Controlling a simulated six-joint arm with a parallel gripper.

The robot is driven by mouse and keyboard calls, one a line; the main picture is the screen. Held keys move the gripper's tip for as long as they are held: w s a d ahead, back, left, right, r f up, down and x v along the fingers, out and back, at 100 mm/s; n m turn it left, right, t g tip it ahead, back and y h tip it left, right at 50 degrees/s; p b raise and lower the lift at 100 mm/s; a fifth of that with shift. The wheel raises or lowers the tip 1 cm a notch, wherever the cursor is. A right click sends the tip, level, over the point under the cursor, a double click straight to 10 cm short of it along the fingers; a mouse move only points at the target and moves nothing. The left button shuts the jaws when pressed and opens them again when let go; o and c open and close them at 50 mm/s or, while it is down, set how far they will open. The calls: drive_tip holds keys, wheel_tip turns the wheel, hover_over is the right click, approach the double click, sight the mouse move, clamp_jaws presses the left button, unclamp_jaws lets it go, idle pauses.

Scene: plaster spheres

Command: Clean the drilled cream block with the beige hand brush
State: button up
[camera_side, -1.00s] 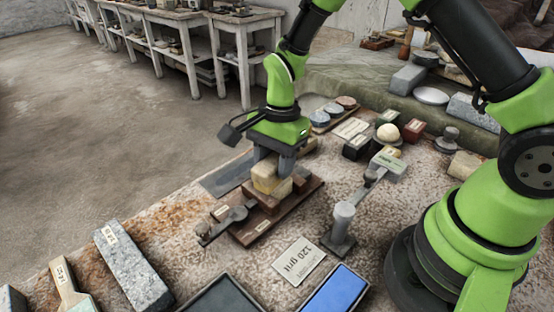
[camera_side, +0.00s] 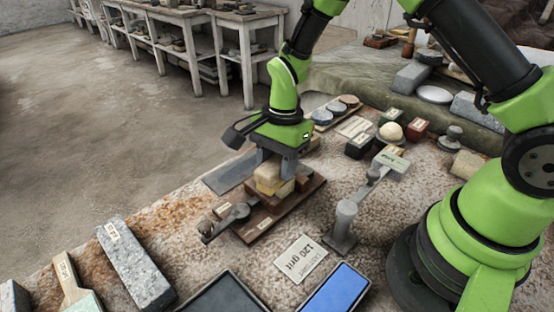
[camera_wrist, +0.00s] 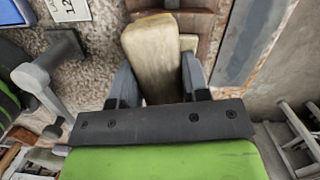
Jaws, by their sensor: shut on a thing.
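My gripper (camera_side: 274,164) is shut on the beige hand brush (camera_side: 266,174). In the wrist view the brush (camera_wrist: 155,55) lies between the two dark fingers (camera_wrist: 155,85). The drilled cream block (camera_side: 284,189) is under the brush, between brown wooden jaws (camera_side: 303,181) on a dark wooden board (camera_side: 278,215). Only a small part of the block (camera_wrist: 188,42) shows beside the brush in the wrist view. The brush appears to rest on the block, but the contact is hidden. The drilled holes are not visible.
A grey post (camera_side: 343,226) stands to the right of the board. A 120 grit card (camera_side: 300,258), a blue stone in a tray (camera_side: 335,292) and a speckled grey block (camera_side: 135,265) lie in front. Tins and a cream ball (camera_side: 390,131) stand behind at right.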

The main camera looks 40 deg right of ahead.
drive_tip(key=shift+f, duration=0.25)
drive_tip(key=shift+s+a, duration=0.2)
drive_tip(key=shift+a, duration=0.9)
drive_tip(key=shift+w+d, duration=0.2)
drive_tip(key=shift+d, duration=0.9)
drive_tip(key=shift+w+d, duration=0.2)
drive_tip(key=shift+d, duration=0.9)
